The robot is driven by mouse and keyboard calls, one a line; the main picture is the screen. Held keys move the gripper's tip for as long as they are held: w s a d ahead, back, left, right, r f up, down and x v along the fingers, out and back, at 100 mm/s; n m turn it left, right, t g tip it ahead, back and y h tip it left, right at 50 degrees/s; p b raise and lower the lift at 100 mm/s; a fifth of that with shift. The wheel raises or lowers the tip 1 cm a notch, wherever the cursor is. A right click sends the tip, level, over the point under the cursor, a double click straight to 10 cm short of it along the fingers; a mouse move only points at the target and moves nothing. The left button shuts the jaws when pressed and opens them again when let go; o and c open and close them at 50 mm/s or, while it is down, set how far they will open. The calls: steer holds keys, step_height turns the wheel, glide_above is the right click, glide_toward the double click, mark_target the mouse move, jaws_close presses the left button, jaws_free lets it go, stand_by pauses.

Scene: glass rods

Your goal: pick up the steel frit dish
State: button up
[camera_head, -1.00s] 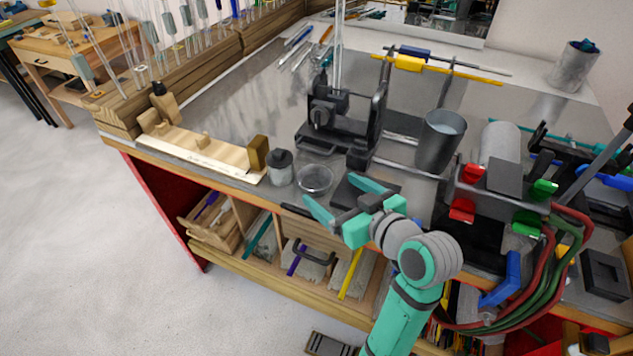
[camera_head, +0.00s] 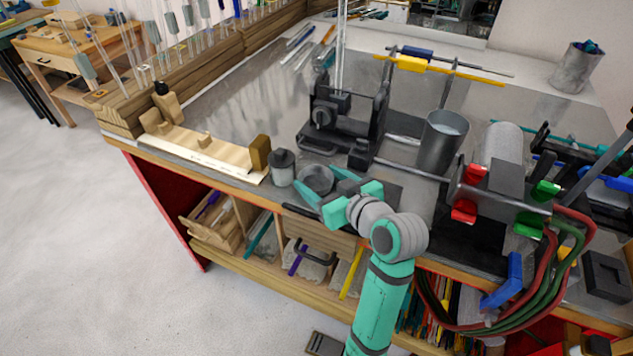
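The steel frit dish (camera_head: 316,179) is a small round grey dish near the front edge of the bench, just right of a dark-lidded jar. My gripper (camera_head: 316,178) has its two teal fingers on either side of the dish, one on its near left side and one on its far right side. The fingers are apart with the dish between them. I cannot tell whether both touch it. The dish appears to rest on the bench top. Part of its near rim is close behind the left finger.
The lidded jar (camera_head: 282,168) stands close left of the dish. A black clamp fixture (camera_head: 335,122) with glass rods stands behind. A grey metal cup (camera_head: 441,142) and a torch-like rig (camera_head: 495,190) with red and green knobs are to the right.

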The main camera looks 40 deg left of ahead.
steer(key=c, duration=0.3)
steer(key=shift+r, duration=0.1)
steer(key=shift+c, duration=0.2)
